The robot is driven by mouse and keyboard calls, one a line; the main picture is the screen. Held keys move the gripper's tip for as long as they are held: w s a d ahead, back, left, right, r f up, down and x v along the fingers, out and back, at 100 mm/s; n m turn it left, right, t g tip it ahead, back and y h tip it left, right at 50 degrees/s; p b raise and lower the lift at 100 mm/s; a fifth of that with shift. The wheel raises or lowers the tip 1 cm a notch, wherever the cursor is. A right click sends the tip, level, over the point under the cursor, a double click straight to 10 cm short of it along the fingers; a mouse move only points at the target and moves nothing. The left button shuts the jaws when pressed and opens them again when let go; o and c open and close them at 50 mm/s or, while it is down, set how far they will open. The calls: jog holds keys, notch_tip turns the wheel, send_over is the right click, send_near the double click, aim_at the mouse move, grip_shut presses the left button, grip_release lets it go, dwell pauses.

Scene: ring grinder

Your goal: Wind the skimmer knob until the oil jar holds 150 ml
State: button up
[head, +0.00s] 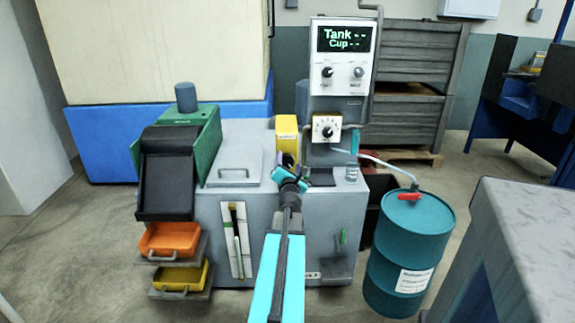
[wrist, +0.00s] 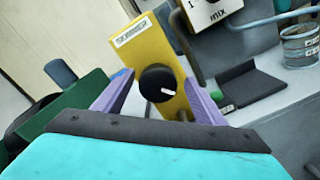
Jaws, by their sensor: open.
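The yellow skimmer box (head: 286,133) stands at the back of the grey tank. In the wrist view, the skimmer box (wrist: 139,52) has a white label and a round black skimmer knob (wrist: 157,83) with a white pointer mark, pointing right and slightly down. My gripper (wrist: 158,80) is open, with one purple finger on each side of the knob; I cannot tell whether they touch it. In the head view my gripper (head: 288,163) hides the knob. A small clear jar (wrist: 300,46), perhaps the oil jar, stands at the right; its level is unreadable. It also shows in the head view (head: 352,173).
A control panel (head: 341,62) reads "Tank --" and "Cup --". A white mix dial (head: 326,128) sits beside the skimmer box. A green machine (head: 212,145) stands left, a teal drum (head: 405,240) right, and a grey worktop (head: 525,215) at front right.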

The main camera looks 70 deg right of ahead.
jog(key=shift+w+d, duration=0.15)
jog(key=shift+d, duration=0.2)
